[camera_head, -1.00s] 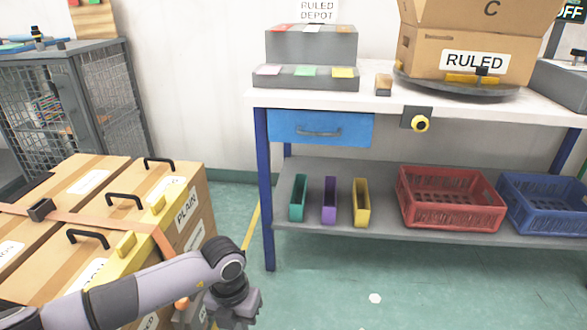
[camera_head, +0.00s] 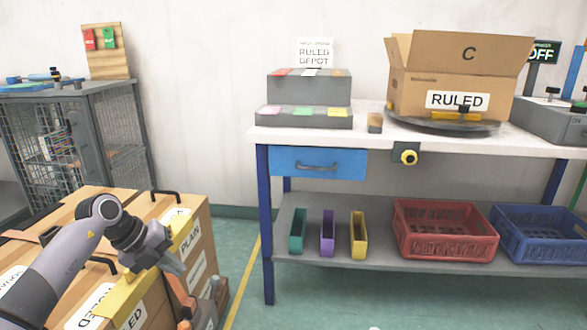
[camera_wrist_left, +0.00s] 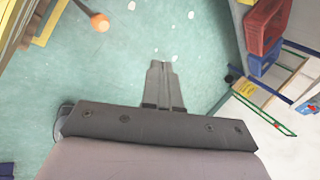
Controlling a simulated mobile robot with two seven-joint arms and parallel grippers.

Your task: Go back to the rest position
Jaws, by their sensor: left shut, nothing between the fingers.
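My left arm comes in from the lower left in the head view. Its gripper (camera_head: 174,262) is in front of the stack of labelled cardboard boxes (camera_head: 196,240), by their yellow edge strip. In the left wrist view the left gripper (camera_wrist_left: 162,66) is shut and empty, with its fingers together over the green floor. My right gripper is not in either view.
A workbench (camera_head: 430,141) stands to the right, with an open box marked RULED (camera_head: 420,92) on a turntable. Its lower shelf holds a red crate (camera_head: 445,240) and a blue crate (camera_head: 540,245). A wire cage (camera_head: 100,140) stands at the back left. Floor between is clear.

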